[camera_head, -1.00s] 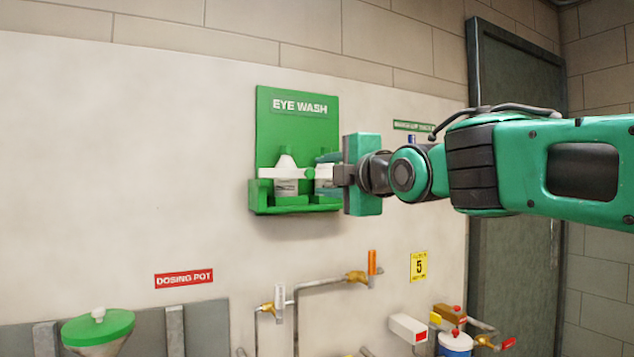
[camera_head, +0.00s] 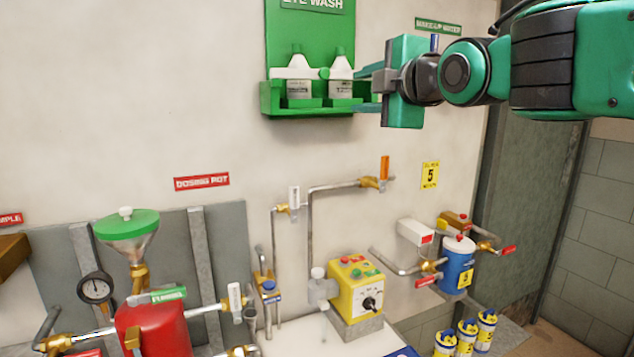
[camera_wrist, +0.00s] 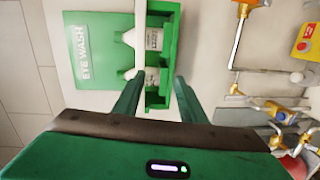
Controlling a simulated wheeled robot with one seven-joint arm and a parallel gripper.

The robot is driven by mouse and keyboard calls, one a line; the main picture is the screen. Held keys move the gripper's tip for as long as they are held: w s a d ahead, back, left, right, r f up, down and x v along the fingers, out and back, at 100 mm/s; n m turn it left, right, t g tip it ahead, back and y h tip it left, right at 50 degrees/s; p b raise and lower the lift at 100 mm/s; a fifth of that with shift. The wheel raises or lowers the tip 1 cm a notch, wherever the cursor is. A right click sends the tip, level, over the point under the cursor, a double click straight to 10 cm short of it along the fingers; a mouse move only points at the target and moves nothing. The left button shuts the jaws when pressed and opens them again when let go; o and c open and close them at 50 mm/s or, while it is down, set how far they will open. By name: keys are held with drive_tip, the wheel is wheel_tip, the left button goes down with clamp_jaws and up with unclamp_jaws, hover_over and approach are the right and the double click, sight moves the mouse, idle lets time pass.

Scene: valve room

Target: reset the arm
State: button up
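My gripper (camera_head: 367,92) is just right of the green eye wash station (camera_head: 310,112), with its fingers pointing left toward it. In the wrist view my gripper (camera_wrist: 157,86) has its two green fingers apart, with nothing held between them. Two white bottles with grey labels and green caps, the left bottle (camera_head: 298,82) and the right bottle (camera_head: 341,82), stand upright in the station's tray. My fingers appear clear of the right bottle. The station also shows in the wrist view (camera_wrist: 100,72), turned sideways.
Below are pipes with an orange-handled valve (camera_head: 384,170), a yellow control box (camera_head: 356,290), a blue canister (camera_head: 458,265) and a red dosing pot (camera_head: 152,325) with a green-lidded funnel (camera_head: 126,224). A grey door (camera_head: 535,190) is at right. The wall left of the station is bare.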

drive_tip(key=s+d+f+m+g+h, duration=0.4)
drive_tip(key=d+f+m, duration=0.3)
drive_tip(key=d+f, duration=0.6)
drive_tip(key=s+d+f+m+g+h, duration=0.4)
drive_tip(key=d+f+m, duration=0.4)
drive_tip(key=d+f, duration=0.5)
drive_tip(key=s+d+f+m+g+y, duration=0.1)
drive_tip(key=s+f+m, duration=0.3)
drive_tip(key=s, duration=0.4)
drive_tip(key=s+d+f+m+g, duration=0.2)
drive_tip(key=s+f+m+g, duration=0.2)
drive_tip(key=s+f, duration=0.3)
drive_tip(key=s+d+f+m+g+y, duration=0.1)
drive_tip(key=s+f+m+g, duration=0.2)
drive_tip(key=s, duration=0.7)
wheel_tip(320, 180, down, 3)
drive_tip(key=shift+s+d+r+m+y, duration=0.2)
drive_tip(key=shift+s+d+m+y, duration=0.15)
drive_tip(key=shift+m, duration=0.35)
drive_tip(key=shift+c, duration=0.9)
drive_tip(key=shift+w, duration=0.1)
